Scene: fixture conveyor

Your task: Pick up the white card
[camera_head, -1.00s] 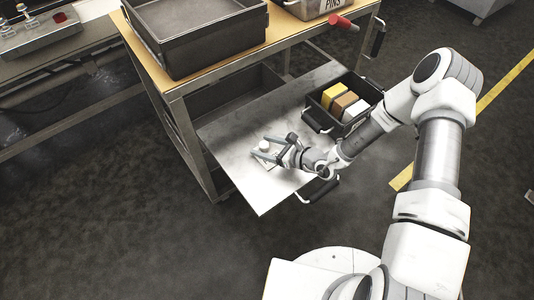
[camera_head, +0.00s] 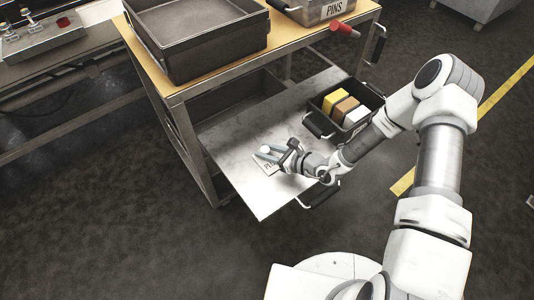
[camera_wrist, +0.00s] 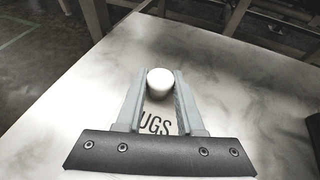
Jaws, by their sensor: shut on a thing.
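The white card (camera_head: 268,166) lies at the metal shelf's left part, with dark letters on it. In the wrist view the card (camera_wrist: 155,119) shows between my fingers, with "UGS" readable and the rest of the word hidden. A round white knob (camera_wrist: 160,82) stands at the card's far end; I cannot see how it joins the card. My gripper (camera_head: 268,152) is shut on this knob, one finger on each side, as the wrist view (camera_wrist: 162,85) shows. I cannot tell any gap between card and shelf.
The metal shelf (camera_head: 235,130) is bare around the card. A black bin (camera_head: 318,121) with yellow, brown and white blocks stands at its right. Above is a wooden bench top (camera_head: 285,35) with a large grey tray (camera_head: 215,65) and a box marked "PINS" (camera_head: 335,10).

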